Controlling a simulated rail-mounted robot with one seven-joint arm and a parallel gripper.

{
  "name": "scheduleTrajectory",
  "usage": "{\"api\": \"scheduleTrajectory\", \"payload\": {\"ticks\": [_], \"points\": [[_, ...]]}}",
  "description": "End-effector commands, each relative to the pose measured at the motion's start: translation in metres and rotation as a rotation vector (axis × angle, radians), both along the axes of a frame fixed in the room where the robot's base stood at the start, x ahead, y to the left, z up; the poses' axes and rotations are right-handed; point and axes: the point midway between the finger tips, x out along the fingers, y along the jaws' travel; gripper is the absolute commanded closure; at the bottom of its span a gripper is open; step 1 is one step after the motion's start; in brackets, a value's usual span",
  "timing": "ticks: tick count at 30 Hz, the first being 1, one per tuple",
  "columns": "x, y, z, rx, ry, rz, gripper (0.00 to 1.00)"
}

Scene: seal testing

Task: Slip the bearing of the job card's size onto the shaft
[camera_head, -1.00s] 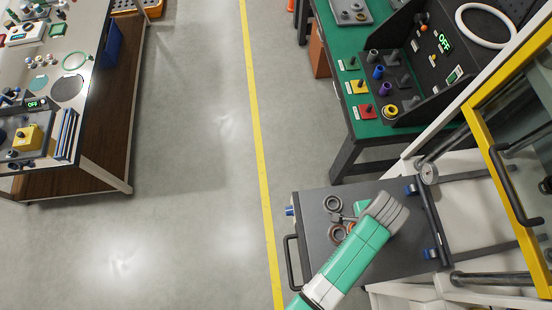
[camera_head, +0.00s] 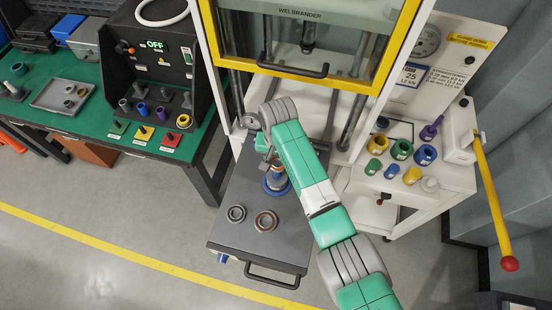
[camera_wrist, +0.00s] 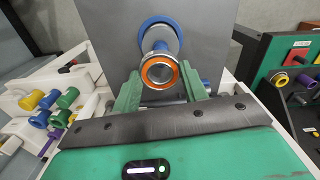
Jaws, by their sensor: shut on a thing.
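My gripper (camera_wrist: 160,92) is shut on a bearing (camera_wrist: 159,72) with an orange ring on its face, held between the green fingers in the wrist view. Just beyond it is the pale metal shaft (camera_wrist: 158,38) with a blue collar (camera_wrist: 169,21). I cannot tell whether the bearing is around the shaft's end or short of it. In the head view, the shaft's blue base (camera_head: 276,187) stands on the dark cart top (camera_head: 225,240), and my arm partly hides the fingers. A grey bearing (camera_head: 237,213) and a copper-brown bearing (camera_head: 265,221) lie there. The job card (camera_head: 411,75) shows 25 and 12 kN.
A press with a yellow-framed guard (camera_head: 300,72) stands behind the cart. On the right, a white stand (camera_head: 440,180) carries several coloured sleeves and a yellow lever (camera_head: 495,205). A green bench (camera_head: 95,110) is on the left. Floor in front is clear.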

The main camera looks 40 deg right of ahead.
Motion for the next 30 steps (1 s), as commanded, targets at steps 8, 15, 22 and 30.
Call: {"api": "scheduleTrajectory", "payload": {"ticks": [8, 15, 22, 30], "points": [[0.0, 0.0, -0.008, 0.0, -0.001, -0.001, 0.82], [0.0, 0.0, -0.008, 0.001, -0.001, -0.001, 0.82], [0.0, 0.0, -0.016, 0.001, 0.001, -0.001, 0.82], [0.0, 0.0, -0.033, 0.001, -0.001, -0.001, 0.82]]}}
